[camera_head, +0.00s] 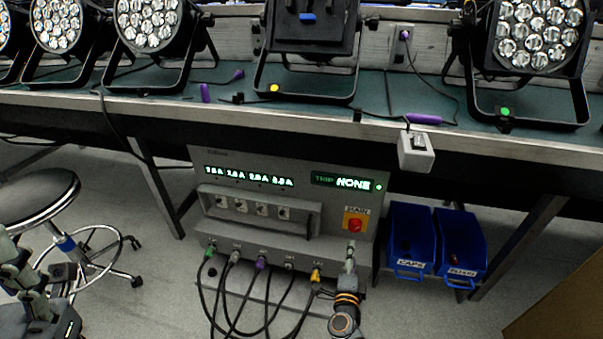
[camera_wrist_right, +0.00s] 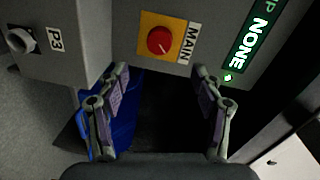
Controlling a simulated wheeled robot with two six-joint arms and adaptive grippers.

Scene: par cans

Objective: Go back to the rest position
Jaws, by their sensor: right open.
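My right gripper (camera_head: 350,256) is in front of the grey power box (camera_head: 240,170), near the lower right of its front. In the right wrist view it (camera_wrist_right: 160,75) is open, with nothing between its fingers. Beyond the fingers are the red MAIN knob (camera_wrist_right: 159,40) on a yellow plate and the green NONE display (camera_wrist_right: 258,30). The MAIN knob also shows in the head view (camera_head: 355,224), just above my right gripper. Part of my left arm shows at the lower left edge; its jaws cannot be made out clearly.
Several cables plug into the box's lower front. Two blue bins, labelled CAPS (camera_head: 411,240) and perhaps FUSES (camera_head: 460,245), stand right of it. A stool (camera_head: 38,195) is at left. Above, a bench (camera_head: 300,110) carries several par cans (camera_head: 150,25). Open floor lies in front.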

